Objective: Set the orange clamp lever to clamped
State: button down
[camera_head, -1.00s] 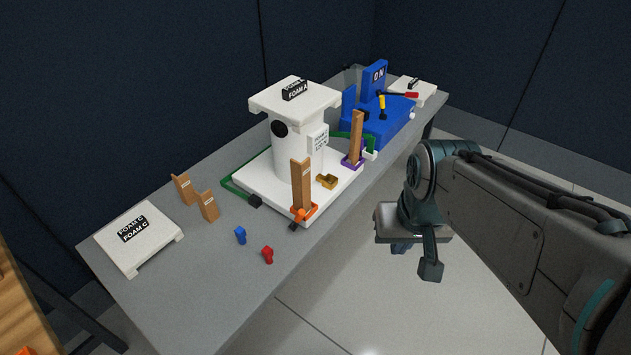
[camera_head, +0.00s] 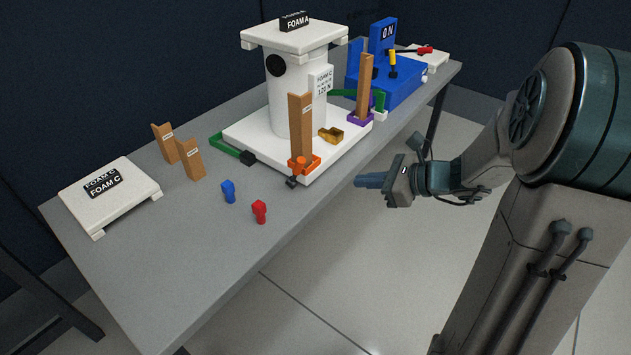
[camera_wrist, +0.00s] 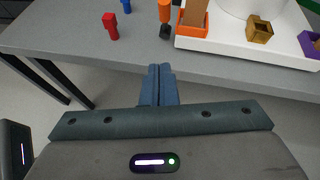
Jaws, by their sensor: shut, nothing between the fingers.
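The orange clamp (camera_head: 309,164) sits at the front corner of the white fixture base, around the foot of a tall brown post (camera_head: 301,128). Its lever (camera_head: 296,172), orange with a dark tip, points toward the table's front edge. In the wrist view the lever (camera_wrist: 165,12) stands left of the orange clamp tray (camera_wrist: 193,31), its dark end low. My gripper (camera_head: 361,181) is shut and empty, off the table's front edge, to the right of the lever and apart from it. Its blue fingers show together in the wrist view (camera_wrist: 158,72).
A blue peg (camera_head: 228,191) and a red peg (camera_head: 259,211) stand on the table left of the clamp. The white fixture base (camera_head: 345,150) carries a brass block (camera_head: 331,134) and a purple clamp (camera_head: 360,117). Floor space before the table is clear.

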jog(key=shift+w+d+f+m, duration=0.1)
jog(key=shift+w+d+m, duration=0.1)
jog(key=shift+w+m, duration=0.15)
jog(key=b, duration=0.4)
send_near(296, 171)
jog(key=w+a+f, duration=0.2)
jog(key=f, duration=0.1)
jog(key=shift+w+a+f, duration=0.25)
jog(key=shift+a, duration=0.15)
jog(key=shift+w+a+r, duration=0.2)
jog(key=shift+a, duration=0.1)
jog(key=shift+r+p, duration=0.15)
jog(key=shift+p, duration=0.2)
